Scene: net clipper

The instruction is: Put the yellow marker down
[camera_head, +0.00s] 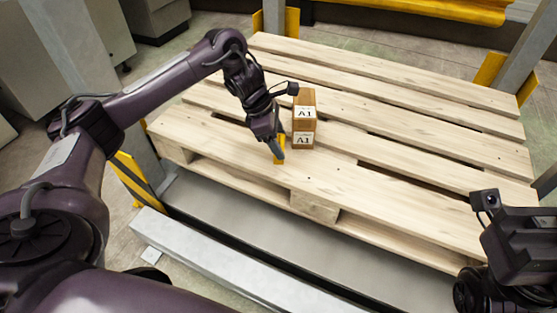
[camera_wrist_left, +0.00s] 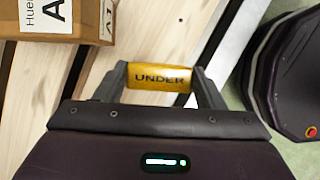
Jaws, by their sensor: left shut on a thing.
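The gripper is shut on the marker. I cannot tell whether the marker touches the wood. My right gripper (camera_head: 520,245) is at the lower right corner of the head view; its fingers do not show clearly.
A wooden pallet (camera_head: 420,165) with gaps between its slats fills the middle. A cardboard box (camera_head: 303,120) with white labels stands on it, just right of my left gripper; it also shows in the left wrist view (camera_wrist_left: 35,60). The pallet's right half is bare. Yellow-footed posts stand around.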

